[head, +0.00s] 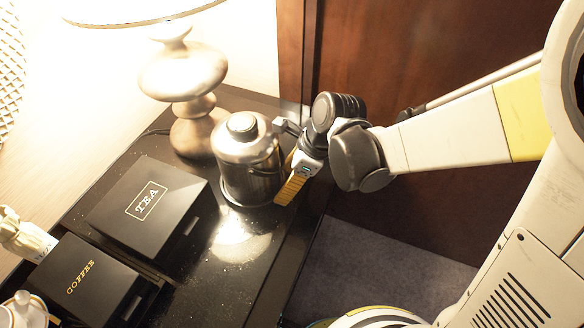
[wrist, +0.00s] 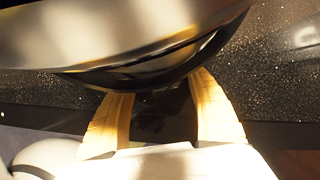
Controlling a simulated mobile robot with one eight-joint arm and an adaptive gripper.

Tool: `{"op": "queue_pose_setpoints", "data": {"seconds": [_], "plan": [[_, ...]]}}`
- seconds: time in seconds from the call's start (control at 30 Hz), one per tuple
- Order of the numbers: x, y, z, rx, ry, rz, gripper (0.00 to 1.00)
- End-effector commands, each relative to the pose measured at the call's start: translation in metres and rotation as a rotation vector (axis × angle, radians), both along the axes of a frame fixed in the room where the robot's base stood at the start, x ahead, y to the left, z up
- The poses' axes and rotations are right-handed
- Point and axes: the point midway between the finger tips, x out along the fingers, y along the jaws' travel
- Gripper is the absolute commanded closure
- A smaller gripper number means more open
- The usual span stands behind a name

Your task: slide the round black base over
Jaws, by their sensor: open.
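My gripper (head: 289,190) is at the kettle's right side, low down and pointing at the counter. In the wrist view the two yellow fingers of my gripper (wrist: 160,95) are spread apart, with their tips at the black rim. I cannot tell whether they touch it. The far side of the base is hidden.
A lamp (head: 184,80) stands behind the kettle. A black TEA box (head: 150,205) and a COFFEE box (head: 85,280) sit to the left. The speckled counter (head: 225,270) is clear in front of the kettle. A brown wood panel (head: 420,60) rises at the right.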

Motion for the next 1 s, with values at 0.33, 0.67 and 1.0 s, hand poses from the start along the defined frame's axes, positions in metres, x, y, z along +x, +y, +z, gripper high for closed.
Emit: {"op": "queue_pose_setpoints", "data": {"seconds": [0.33,0.67,1.0], "plan": [[-0.005,-0.026,0.063,0.000,0.001,-0.003,0.33],[-0.008,-0.042,0.102,-0.001,0.000,0.000,0.33],[-0.008,-0.043,0.105,-0.001,0.000,0.000,0.33]]}}
